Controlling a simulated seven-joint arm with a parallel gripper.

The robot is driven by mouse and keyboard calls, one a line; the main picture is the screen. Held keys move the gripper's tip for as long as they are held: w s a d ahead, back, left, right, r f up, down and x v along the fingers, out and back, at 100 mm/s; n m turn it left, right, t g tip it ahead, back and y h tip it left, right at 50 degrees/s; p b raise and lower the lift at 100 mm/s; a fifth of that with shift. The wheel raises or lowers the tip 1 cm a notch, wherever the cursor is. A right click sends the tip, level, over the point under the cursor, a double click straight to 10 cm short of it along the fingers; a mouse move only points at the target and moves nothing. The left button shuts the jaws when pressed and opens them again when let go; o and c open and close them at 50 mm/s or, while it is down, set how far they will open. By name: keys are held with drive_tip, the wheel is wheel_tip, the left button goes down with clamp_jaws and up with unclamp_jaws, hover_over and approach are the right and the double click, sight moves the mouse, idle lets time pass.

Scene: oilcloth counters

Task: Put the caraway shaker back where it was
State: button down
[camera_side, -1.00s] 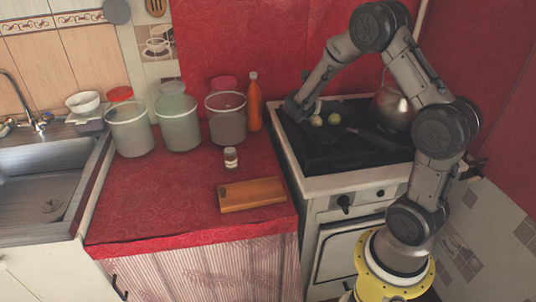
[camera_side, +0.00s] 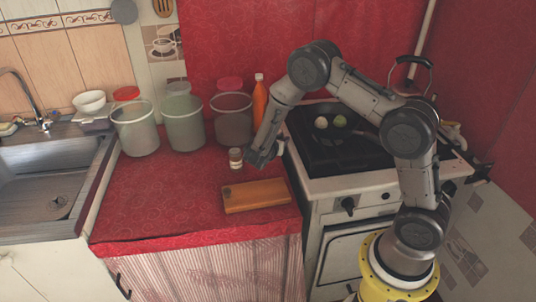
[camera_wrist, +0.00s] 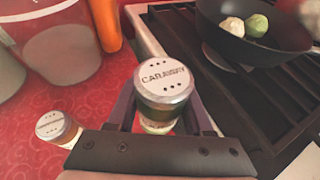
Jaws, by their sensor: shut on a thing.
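The caraway shaker (camera_wrist: 165,82), with a grey lid marked CARAWAY and a dark body, stands between my fingers in the wrist view. My gripper (camera_wrist: 162,105) is shut on it. In the side view my gripper (camera_side: 258,158) is low over the red counter, close to the stove's left edge; the caraway shaker cannot be made out there. I cannot tell whether its base touches the counter. A second shaker (camera_side: 235,158) with a pale lid stands on the counter just left of my gripper; it also shows in the wrist view (camera_wrist: 58,127), its label too small to read.
A wooden board (camera_side: 255,195) lies in front on the counter (camera_side: 160,205). Tall containers (camera_side: 184,122) and an orange bottle (camera_side: 259,100) stand behind. The stove (camera_side: 350,182) at right bears a black pan (camera_wrist: 250,38) with a white and a green round thing.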

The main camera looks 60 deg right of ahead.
drive_tip(key=w+f, duration=0.1)
drive_tip(key=f, duration=0.1)
drive_tip(key=w+d+f, duration=0.1)
drive_tip(key=w+f, duration=0.1)
drive_tip(key=w+d+f, duration=0.1)
drive_tip(key=w+f, duration=0.1)
drive_tip(key=shift+w+d+f, duration=0.25)
drive_tip(key=shift+w+f, duration=0.1)
drive_tip(key=shift+f, duration=1.4)
drive_tip(key=shift+f, duration=0.2)
drive_tip(key=shift+c, duration=1.5)
unclamp_jaws()
drive_tip(key=shift+r, duration=0.15)
